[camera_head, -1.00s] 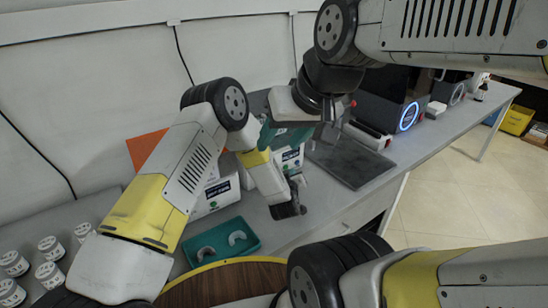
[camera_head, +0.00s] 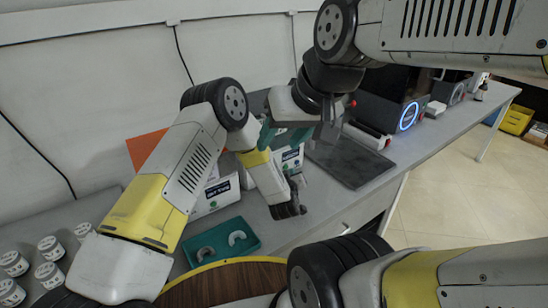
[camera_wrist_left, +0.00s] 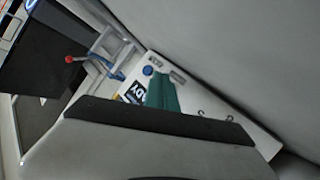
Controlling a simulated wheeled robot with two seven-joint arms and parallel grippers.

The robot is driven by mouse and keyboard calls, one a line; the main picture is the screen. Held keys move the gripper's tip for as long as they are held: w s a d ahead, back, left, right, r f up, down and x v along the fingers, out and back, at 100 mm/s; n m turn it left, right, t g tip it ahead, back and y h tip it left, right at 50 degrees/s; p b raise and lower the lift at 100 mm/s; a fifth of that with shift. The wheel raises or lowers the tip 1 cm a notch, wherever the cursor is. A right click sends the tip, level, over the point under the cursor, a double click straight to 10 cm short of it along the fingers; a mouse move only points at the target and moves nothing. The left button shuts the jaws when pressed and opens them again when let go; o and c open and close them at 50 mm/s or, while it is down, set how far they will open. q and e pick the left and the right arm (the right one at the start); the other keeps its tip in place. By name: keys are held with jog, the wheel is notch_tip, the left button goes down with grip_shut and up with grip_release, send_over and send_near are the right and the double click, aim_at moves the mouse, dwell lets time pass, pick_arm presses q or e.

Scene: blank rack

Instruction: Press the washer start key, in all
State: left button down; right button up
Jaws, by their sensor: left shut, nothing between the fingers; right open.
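A white box-shaped machine (camera_head: 217,197) with a dark label and a small green spot stands on the bench, partly behind my left arm. A second white unit (camera_head: 291,158) with a label stands further back, largely hidden by my grippers. I cannot tell which of them is the washer, and no start key shows clearly. My left gripper (camera_head: 289,209) is shut and empty, low over the bench to the right of the nearer machine. My right gripper (camera_head: 328,133) is open and empty, pointing down in front of the further unit. The left wrist view shows a white panel (camera_wrist_left: 190,90) with a blue round knob (camera_wrist_left: 147,70).
A teal tray (camera_head: 221,243) with two curved pieces lies at the front. Several white jars (camera_head: 48,246) stand at left. A dark flat plate (camera_head: 350,163) lies right of my grippers. A dark machine with a glowing blue ring (camera_head: 408,117) stands behind it.

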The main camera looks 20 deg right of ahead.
pick_arm(q)
jog(key=shift+w, duration=0.1)
dwell(0.6)
jog(key=shift+w+a, duration=0.15)
jog(key=shift+w, duration=0.2)
jog(key=shift+w+a, duration=0.15)
jog(key=shift+w, duration=0.25)
dwell(0.7)
jog(key=shift+s, duration=0.1)
jog(key=shift+s+d, duration=0.3)
jog(key=shift+s, duration=0.4)
jog(key=shift+s, duration=0.1)
jog(key=shift+s+d, duration=0.25)
jog(key=shift+s, duration=0.5)
jog(key=shift+s+d, duration=0.3)
jog(key=shift+s, duration=0.45)
jog(key=shift+s+d, duration=0.25)
jog(key=shift+s, duration=0.5)
jog(key=shift+s, duration=0.1)
